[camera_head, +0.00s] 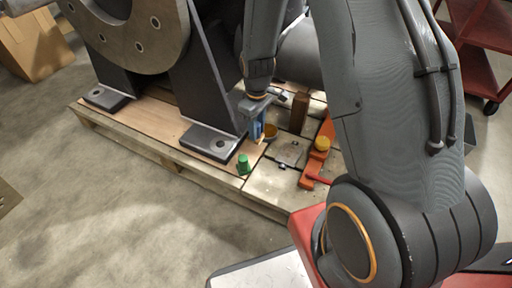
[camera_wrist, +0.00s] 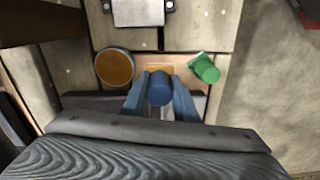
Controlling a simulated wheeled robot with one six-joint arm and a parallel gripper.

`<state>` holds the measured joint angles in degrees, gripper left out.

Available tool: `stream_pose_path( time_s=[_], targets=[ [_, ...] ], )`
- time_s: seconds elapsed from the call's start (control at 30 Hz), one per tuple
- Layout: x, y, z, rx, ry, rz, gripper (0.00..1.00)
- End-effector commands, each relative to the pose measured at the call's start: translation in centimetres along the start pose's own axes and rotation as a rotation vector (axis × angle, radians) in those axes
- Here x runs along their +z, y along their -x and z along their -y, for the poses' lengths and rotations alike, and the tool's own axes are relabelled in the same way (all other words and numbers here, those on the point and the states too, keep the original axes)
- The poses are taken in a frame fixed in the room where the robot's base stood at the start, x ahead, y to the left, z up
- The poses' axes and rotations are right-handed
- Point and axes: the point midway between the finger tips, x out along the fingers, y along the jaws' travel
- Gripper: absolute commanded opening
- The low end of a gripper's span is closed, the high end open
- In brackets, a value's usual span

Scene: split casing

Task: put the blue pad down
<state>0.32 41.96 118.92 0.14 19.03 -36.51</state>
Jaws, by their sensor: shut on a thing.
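The blue pad (camera_wrist: 160,88) is a short blue cylinder, seen in the wrist view between the two blue-grey fingers of my gripper (camera_head: 256,131). My gripper is shut on it and points down at the wooden pallet deck (camera_head: 258,187), beside the large grey casing. In the head view the fingers largely hide the pad. In the wrist view a small orange patch (camera_wrist: 158,68) shows just beyond the pad. I cannot tell whether the pad touches the surface below.
A green cylinder (camera_head: 243,164) and a round orange-brown piece (camera_head: 270,131) lie close on either side of my gripper. A metal plate (camera_head: 289,154), a brown block (camera_head: 299,113) and an orange tool with a yellow cylinder (camera_head: 322,143) are to the right. The grey casing foot (camera_head: 210,141) stands left.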

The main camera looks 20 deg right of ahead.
Motion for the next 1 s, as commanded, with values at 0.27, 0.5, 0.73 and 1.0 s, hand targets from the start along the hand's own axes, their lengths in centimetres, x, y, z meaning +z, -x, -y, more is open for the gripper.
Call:
stream_pose_path(
  time_s=[0.27,0.5,0.73,1.0],
  targets=[
    [0.0,-3.3,0.0,-0.001,-0.001,0.001,0.06],
    [0.0,-6.9,0.0,-0.001,-0.001,0.002,0.06],
    [0.0,-7.0,0.0,0.000,-0.001,0.000,0.06],
    [0.0,-7.2,0.0,0.000,-0.001,0.000,0.38]
  ],
)
